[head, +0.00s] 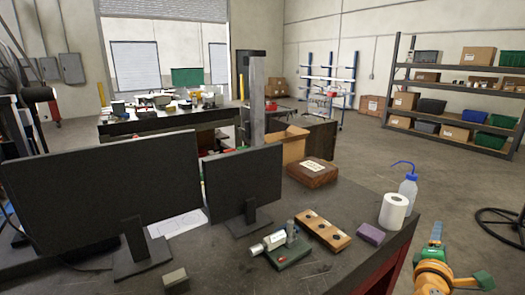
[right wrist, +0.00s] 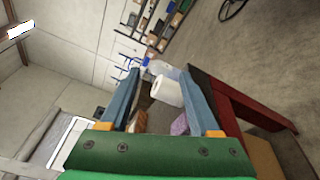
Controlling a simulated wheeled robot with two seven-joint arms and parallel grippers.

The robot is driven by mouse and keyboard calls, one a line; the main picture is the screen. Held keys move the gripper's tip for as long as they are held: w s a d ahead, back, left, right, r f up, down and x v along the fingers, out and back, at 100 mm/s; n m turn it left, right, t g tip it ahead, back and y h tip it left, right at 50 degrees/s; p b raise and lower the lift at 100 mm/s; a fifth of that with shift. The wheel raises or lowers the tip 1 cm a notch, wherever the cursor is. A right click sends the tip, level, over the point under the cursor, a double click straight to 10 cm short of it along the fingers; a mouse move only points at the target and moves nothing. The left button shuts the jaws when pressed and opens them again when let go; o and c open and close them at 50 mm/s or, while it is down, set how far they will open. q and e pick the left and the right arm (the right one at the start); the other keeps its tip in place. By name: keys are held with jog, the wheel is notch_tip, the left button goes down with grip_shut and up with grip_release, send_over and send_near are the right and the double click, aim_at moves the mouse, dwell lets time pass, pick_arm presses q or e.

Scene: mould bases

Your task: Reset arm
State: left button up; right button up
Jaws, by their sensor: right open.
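My right gripper (head: 434,248) is at the lower right of the head view, beyond the table's right edge. In the right wrist view its two blue fingers (right wrist: 163,88) stand wide apart with nothing held between them. Behind the gap between the fingers, at a distance, are a white paper roll (right wrist: 167,90) and a purple block (right wrist: 180,124). My left gripper is not in view.
The dark table (head: 345,262) holds two monitors (head: 100,190), a wooden block with holes (head: 322,229), a green-based device (head: 288,252), a purple sponge-like block (head: 370,234), a paper roll (head: 393,211) and a wash bottle (head: 408,187). Open floor lies right.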

jog(key=s+d+r+m+g+h, duration=0.25)
jog(key=d+r, duration=0.25)
jog(key=d, duration=0.4)
jog(key=w+a+m+t+y, duration=0.3)
jog(key=a+t+y, duration=0.1)
jog(key=a+y, duration=0.15)
jog(key=w+a+m+t+y, duration=0.4)
jog(key=a+y, duration=0.1)
jog(key=a, duration=0.2)
jog(key=s+a+f+g, duration=0.2)
jog(key=s+f+g, duration=0.15)
jog(key=f, duration=1.05)
jog(key=s+a+f+g, duration=0.2)
jog(key=s+f+g, duration=0.15)
jog(key=f, duration=1.15)
jog(key=s+a+f+m+g+y, duration=0.1)
jog(key=s+a+f+g+y, duration=0.3)
jog(key=s+f, duration=0.8)
jog(key=s+a+f+g+b, duration=0.1)
jog(key=s+a+f, duration=0.3)
jog(key=s, duration=0.6)
jog(key=s+a+f+g+b, duration=0.1)
jog(key=s+a+f+g, duration=0.2)
jog(key=s+f, duration=0.3)
jog(key=s+a+f+m+g+b, duration=0.1)
jog(key=s+a+f, duration=0.4)
jog(key=s, duration=0.9)
jog(key=shift+f+g, duration=0.55)
jog(key=shift+g, duration=0.2)
